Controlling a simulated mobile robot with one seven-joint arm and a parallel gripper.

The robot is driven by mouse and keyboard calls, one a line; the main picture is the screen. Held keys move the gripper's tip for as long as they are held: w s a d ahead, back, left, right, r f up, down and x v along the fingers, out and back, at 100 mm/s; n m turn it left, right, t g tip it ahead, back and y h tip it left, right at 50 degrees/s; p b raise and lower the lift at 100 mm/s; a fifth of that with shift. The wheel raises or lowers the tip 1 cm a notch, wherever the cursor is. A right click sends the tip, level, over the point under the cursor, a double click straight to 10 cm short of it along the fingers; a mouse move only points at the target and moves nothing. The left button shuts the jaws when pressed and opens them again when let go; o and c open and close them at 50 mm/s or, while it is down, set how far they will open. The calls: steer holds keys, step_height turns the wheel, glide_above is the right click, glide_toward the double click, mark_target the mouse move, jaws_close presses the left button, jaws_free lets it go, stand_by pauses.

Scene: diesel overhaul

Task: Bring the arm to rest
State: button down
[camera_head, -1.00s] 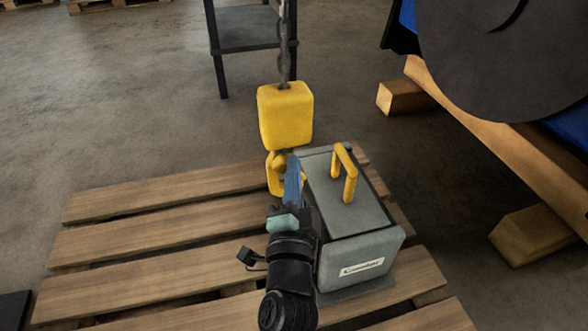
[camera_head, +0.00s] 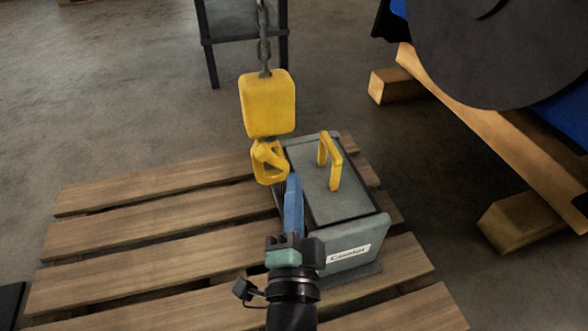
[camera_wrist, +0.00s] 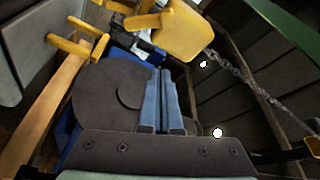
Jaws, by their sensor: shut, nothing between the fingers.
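My gripper (camera_head: 293,192) is in front of the grey case, over its left side, with its blue fingers pointing away from the camera. The fingers are shut together and empty; they also show closed in the wrist view (camera_wrist: 164,88). The grey case (camera_head: 335,195) with a yellow handle (camera_head: 331,160) stands on the wooden pallet. A yellow hoist block (camera_head: 267,103) with a yellow hook (camera_head: 268,162) hangs on a chain just beyond my fingertips. Whether the hook touches the case cannot be told.
The wooden pallet (camera_head: 150,240) has bare slats on the left. A dark stand (camera_head: 243,25) is at the back. A large dark disc (camera_head: 490,50) and wooden beams (camera_head: 515,220) are at the right. Open concrete floor (camera_head: 120,110) lies at the left.

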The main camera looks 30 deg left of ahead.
steer(key=shift+s+d+f, duration=0.1)
steer(key=shift+s+d, duration=0.2)
steer(key=shift+s, duration=0.25)
steer(key=w+d+r+n+t+p, duration=0.15)
steer(key=r+p, duration=0.25)
steer(key=r, duration=0.8)
steer(key=w+d+r+n+t+h+p, duration=0.1)
steer(key=d+r+n+t+p, duration=0.2)
steer(key=r, duration=0.9)
steer(key=w+d+r+n+t+p, duration=0.15)
steer(key=r+p, duration=0.35)
steer(key=r, duration=0.7)
steer(key=s+d+r+n+t+h+p, duration=0.15)
steer(key=s+d+r+h+p, duration=0.3)
steer(key=r, duration=0.85)
steer(key=s+d+r+t+h+p, duration=0.35)
steer(key=d+r, duration=0.25)
steer(key=r, duration=0.7)
step_height(320, 180, up, 36)
steer(key=w+g+p, duration=0.1)
steer(key=p, duration=3.6)
steer(key=shift+w+a+r, duration=0.1)
steer(key=shift+a, duration=0.05)
